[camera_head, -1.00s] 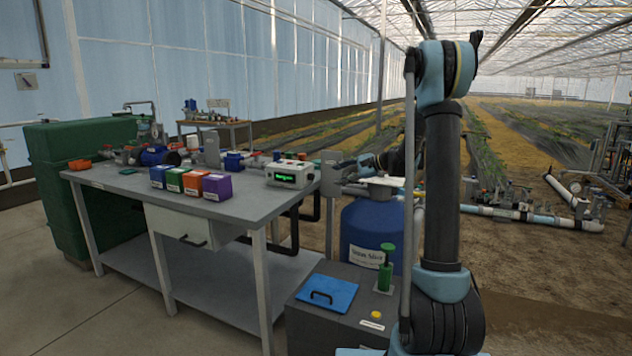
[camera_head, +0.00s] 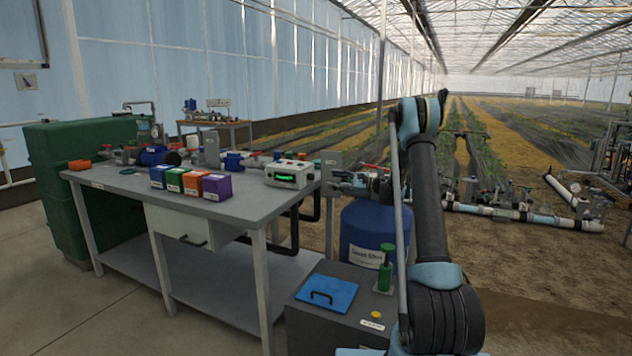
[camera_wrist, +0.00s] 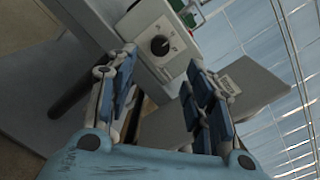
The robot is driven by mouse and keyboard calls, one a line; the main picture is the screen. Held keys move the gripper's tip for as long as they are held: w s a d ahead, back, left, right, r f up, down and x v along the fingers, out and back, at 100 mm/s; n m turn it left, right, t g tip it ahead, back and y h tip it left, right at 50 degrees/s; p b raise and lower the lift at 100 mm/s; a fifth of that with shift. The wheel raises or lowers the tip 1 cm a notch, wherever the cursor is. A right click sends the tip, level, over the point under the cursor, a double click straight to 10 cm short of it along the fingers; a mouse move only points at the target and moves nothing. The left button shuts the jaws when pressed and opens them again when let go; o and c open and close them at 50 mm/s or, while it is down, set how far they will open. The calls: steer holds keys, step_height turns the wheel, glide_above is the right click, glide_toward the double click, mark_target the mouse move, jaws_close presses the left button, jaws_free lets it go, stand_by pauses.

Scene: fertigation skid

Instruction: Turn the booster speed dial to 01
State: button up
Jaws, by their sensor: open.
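The booster speed dial (camera_wrist: 159,45) is a round black knob on a pale panel (camera_wrist: 165,70) with small dark marks around it, in the upper middle of the wrist view. Its marks are too small to read and the pointer's setting is unclear. My gripper (camera_wrist: 162,60) is open and empty, with one blue-padded finger to each side of the panel in the picture. The dial shows between the fingers, apparently beyond their tips. In the head view a white box with a green display (camera_head: 290,173) stands on the bench's right end; I see no dial on it there.
The grey bench (camera_head: 235,210) carries several coloured boxes (camera_head: 190,182) and pipework. A blue tank (camera_head: 368,232) and a dark cabinet with a blue plate (camera_head: 327,293) stand right of it. A grey plate (camera_wrist: 245,88) lies close by my right finger in the wrist view.

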mark_target(313, 177)
steer(key=x, duration=1)
steer(key=shift+w+a, duration=0.1)
steer(key=shift+a, duration=0.05)
steer(key=c, duration=1)
